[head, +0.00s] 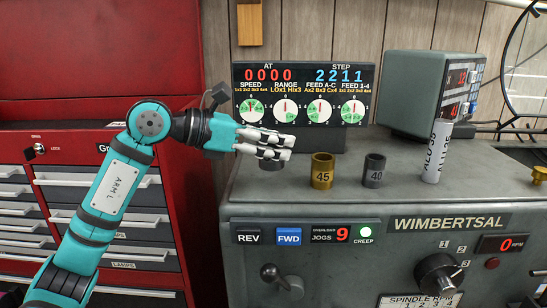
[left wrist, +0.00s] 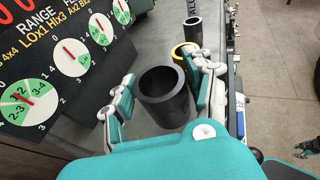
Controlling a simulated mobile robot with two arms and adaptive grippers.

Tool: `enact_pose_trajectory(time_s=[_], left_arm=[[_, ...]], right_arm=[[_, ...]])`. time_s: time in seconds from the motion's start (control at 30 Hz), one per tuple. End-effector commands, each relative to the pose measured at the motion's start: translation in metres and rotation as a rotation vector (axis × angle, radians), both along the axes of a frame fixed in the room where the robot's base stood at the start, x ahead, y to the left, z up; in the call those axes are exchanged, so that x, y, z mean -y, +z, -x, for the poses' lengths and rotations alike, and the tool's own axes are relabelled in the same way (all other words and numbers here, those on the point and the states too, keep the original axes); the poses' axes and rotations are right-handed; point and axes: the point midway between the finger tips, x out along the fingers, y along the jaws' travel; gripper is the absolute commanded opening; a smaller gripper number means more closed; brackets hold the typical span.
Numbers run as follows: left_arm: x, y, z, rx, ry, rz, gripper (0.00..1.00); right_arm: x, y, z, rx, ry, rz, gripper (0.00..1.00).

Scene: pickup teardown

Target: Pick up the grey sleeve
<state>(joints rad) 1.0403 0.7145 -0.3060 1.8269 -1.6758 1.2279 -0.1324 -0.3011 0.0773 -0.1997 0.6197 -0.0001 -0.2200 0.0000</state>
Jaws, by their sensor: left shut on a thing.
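A dark grey, hollow sleeve (left wrist: 168,112) stands upright between the fingers of my left gripper (head: 286,147). The gripper is shut on it, with fingers on both sides in the left wrist view. In the head view only the sleeve's lower part (head: 272,166) shows below the fingers, at the machine top, and any marking on it is hidden. I cannot tell whether it touches the top. To its right stand a brass sleeve (head: 322,172) marked 45 and a smaller grey sleeve (head: 374,172) marked 40.
A pale lettered cylinder (head: 436,152) stands farther right on the machine top (head: 400,192). A black dial panel (head: 305,105) rises behind the held sleeve. A grey-green readout box (head: 420,92) stands at the back right. A red tool cabinet (head: 95,60) is at the left.

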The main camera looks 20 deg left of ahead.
Motion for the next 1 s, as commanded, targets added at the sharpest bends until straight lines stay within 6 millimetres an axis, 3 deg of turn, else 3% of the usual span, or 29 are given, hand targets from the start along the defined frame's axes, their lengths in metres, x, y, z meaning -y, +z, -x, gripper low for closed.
enact_pose_trajectory(time_s=[0.03, 0.2, 0.5, 0.7, 1.0], left_arm=[[0.002, -0.007, 0.013, 0.004, -0.001, -0.007, 0.04], [0.008, -0.002, 0.054, 0.007, -0.002, -0.006, 0.04], [0.018, 0.006, 0.122, 0.003, -0.001, -0.005, 0.04], [0.021, 0.01, 0.142, 0.0, -0.001, -0.003, 0.04], [0.021, 0.011, 0.147, -0.003, -0.001, -0.002, 0.04]], right_arm=[[0.0, -0.011, 0.0, 0.001, 0.0, 0.0, 0.4], [0.0, -0.029, -0.001, 0.002, 0.0, 0.0, 0.4], [0.0, -0.052, -0.001, 0.002, 0.001, 0.0, 0.4], [0.001, -0.056, -0.001, 0.001, 0.001, 0.002, 0.4], [0.003, -0.056, -0.001, 0.002, 0.002, 0.004, 0.4]])
